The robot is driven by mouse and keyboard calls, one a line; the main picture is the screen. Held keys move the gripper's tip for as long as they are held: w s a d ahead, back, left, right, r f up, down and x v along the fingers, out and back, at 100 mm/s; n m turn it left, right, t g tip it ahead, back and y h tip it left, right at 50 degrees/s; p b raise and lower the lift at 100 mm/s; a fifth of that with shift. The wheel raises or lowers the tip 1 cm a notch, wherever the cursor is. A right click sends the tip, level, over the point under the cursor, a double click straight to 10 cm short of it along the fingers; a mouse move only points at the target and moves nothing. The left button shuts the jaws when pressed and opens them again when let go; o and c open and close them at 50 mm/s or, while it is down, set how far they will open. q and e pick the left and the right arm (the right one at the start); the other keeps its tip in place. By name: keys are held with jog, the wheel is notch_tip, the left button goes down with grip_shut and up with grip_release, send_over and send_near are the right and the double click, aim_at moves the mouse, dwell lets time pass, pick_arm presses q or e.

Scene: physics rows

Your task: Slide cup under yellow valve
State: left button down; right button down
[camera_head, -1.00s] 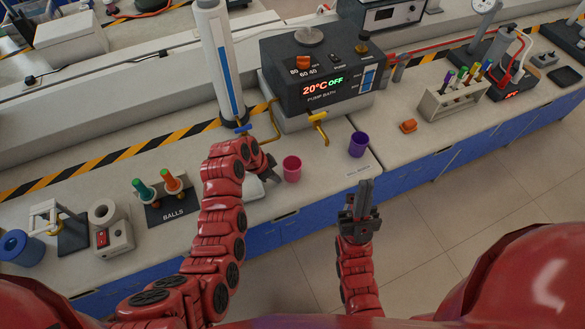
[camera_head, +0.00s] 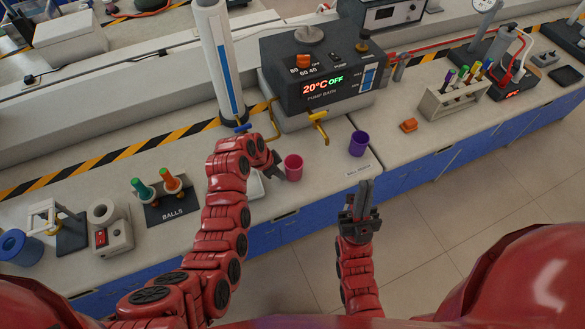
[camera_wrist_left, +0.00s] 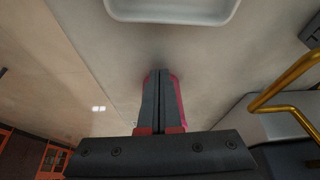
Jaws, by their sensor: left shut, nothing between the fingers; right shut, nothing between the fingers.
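A pink cup (camera_head: 294,168) stands upright on the bench below and left of the yellow valve (camera_head: 318,116). The valve is on a yellow pipe at the front of the pump bath. A purple cup (camera_head: 358,144) stands right of the valve. My left gripper (camera_head: 280,174) is shut and empty, low at the left side of the pink cup; I cannot tell whether it touches. In the left wrist view its shut fingers (camera_wrist_left: 160,90) hide most of the pink cup (camera_wrist_left: 179,105). My right gripper (camera_head: 364,186) is shut and empty in front of the bench edge.
The pump bath (camera_head: 320,80) stands behind the valve. A blue valve (camera_head: 242,128) and yellow pipe are left of it. A white tray (camera_head: 256,188) lies by the left gripper. Clear bench lies between the two cups.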

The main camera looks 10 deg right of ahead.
aim_at(298, 166)
pick_arm(q)
jog(key=shift+w+d+b, duration=0.4)
jog(key=shift+d+b, duration=0.1)
jog(key=shift+d, duration=0.5)
jog(key=shift+w+d+b, duration=0.4)
jog(key=shift+d+b, duration=0.05)
jog(key=shift+d, duration=0.55)
jog(key=shift+w+d+b, duration=0.4)
jog(key=shift+d+b, duration=0.1)
jog(key=shift+d, duration=0.5)
jog(key=shift+w+d+f+b, duration=0.1)
jog(key=shift+w+d+b, duration=0.15)
jog(key=shift+d+b, duration=0.35)
jog(key=shift+w+d+b, duration=0.3)
jog(key=shift+d+b, duration=0.15)
jog(key=shift+d, duration=0.4)
jog(key=shift+w+d+f+b, duration=0.1)
jog(key=shift+w+d+b, duration=0.15)
jog(key=shift+d+b, duration=0.35)
jog(key=shift+w+d+r, duration=0.15)
jog(key=shift+d+r, duration=0.05)
jog(key=shift+d, duration=0.15)
jog(key=shift+s+a+p, duration=0.25)
jog(key=shift+a, duration=0.35)
jog(key=shift+s+a+p, duration=0.2)
jog(key=shift+s+a, duration=0.05)
jog(key=shift+a, duration=0.35)
